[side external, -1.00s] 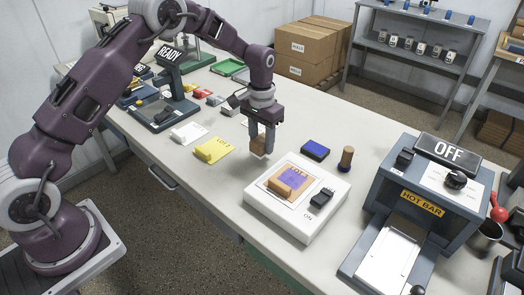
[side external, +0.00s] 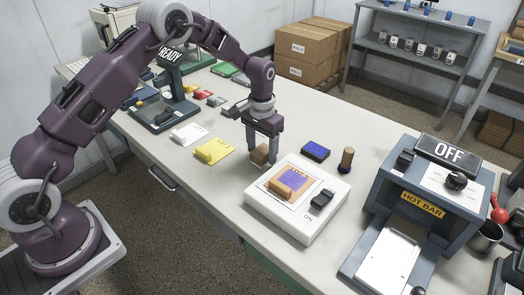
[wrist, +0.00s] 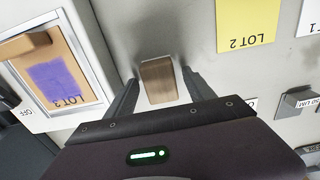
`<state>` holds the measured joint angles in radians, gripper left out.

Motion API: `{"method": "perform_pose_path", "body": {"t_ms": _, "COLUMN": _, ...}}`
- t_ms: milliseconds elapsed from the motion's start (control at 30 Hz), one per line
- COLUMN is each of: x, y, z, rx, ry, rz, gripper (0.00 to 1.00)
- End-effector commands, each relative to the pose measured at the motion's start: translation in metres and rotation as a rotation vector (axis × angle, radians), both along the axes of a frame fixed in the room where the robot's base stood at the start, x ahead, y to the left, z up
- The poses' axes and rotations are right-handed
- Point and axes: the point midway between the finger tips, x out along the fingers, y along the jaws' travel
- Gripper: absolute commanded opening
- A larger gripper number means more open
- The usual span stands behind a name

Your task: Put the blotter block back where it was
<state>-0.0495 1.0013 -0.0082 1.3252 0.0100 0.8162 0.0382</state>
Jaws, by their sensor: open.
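A wooden block (side external: 260,154), which I take as the blotter block, rests on the bench just left of the white pad unit. My gripper (side external: 263,153) is low over it with the fingers spread. In the wrist view the block (wrist: 158,80) stands between the open fingers (wrist: 163,90), with a gap visible on each side. A second tan block (side external: 281,190) lies on the purple-marked sheet (side external: 298,176) on the white unit (side external: 275,213). That block shows partly in the wrist view (wrist: 25,43).
A blue pad (side external: 315,150) and a wooden-handled stamp (side external: 346,160) stand behind the white unit. The hot bar machine (side external: 425,190) reads OFF at right.

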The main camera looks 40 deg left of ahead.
Motion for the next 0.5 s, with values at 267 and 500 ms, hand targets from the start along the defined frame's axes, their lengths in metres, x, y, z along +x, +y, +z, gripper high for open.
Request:
{"method": "perform_pose_path", "body": {"t_ms": 267, "x": 0.002, "y": 0.000, "z": 0.073, "rx": 0.000, "ry": -0.007, "rz": 0.001, "gripper": 0.62}}
{"method": "perform_pose_path", "body": {"t_ms": 500, "x": 0.001, "y": 0.000, "z": 0.113, "rx": 0.000, "ry": -0.003, "rz": 0.000, "gripper": 0.62}}
